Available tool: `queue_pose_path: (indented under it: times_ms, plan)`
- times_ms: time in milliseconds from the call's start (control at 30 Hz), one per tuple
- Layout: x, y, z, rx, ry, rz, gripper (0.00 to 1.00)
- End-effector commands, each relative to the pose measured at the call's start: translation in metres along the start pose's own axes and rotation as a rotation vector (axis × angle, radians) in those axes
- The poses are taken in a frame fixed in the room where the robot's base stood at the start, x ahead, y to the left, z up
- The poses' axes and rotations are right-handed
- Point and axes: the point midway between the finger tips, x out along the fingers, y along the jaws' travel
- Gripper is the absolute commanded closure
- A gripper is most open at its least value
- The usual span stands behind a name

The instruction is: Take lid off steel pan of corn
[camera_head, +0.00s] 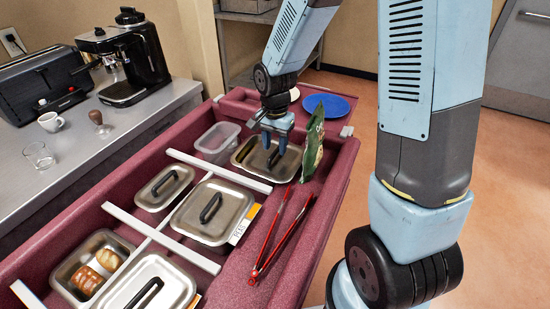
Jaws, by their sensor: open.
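My gripper (275,138) points down over the far lidded steel pan (243,162), with its two fingers apart at the lid's dark handle. I cannot tell whether the fingers touch the handle. Another lidded steel pan (232,200) with a black handle sits nearer, in the middle. A smaller lidded pan (155,199) is at its left, and a larger lidded one (178,291) is at the front. The contents of the lidded pans are hidden. A label card (243,225) stands beside the middle pan; its lettering is too small to read surely, so I cannot tell which pan holds corn.
A clear tub (217,139) is left of the far pan. An open pan (65,269) holds rolls. White dividers cross the cart.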

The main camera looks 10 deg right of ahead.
Motion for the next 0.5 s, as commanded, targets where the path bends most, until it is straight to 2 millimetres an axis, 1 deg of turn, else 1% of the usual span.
queue_pose_path:
  times_ms: [33,100,200,500]
  plan:
    - [0.007,0.0,0.001,0.0,-0.002,0.001,0.57]
    - [0.015,0.0,0.0,0.0,-0.002,0.001,0.57]
    - [0.021,0.0,0.0,-0.001,0.0,0.0,0.57]
    - [0.023,0.0,0.0,0.0,0.001,-0.001,0.58]
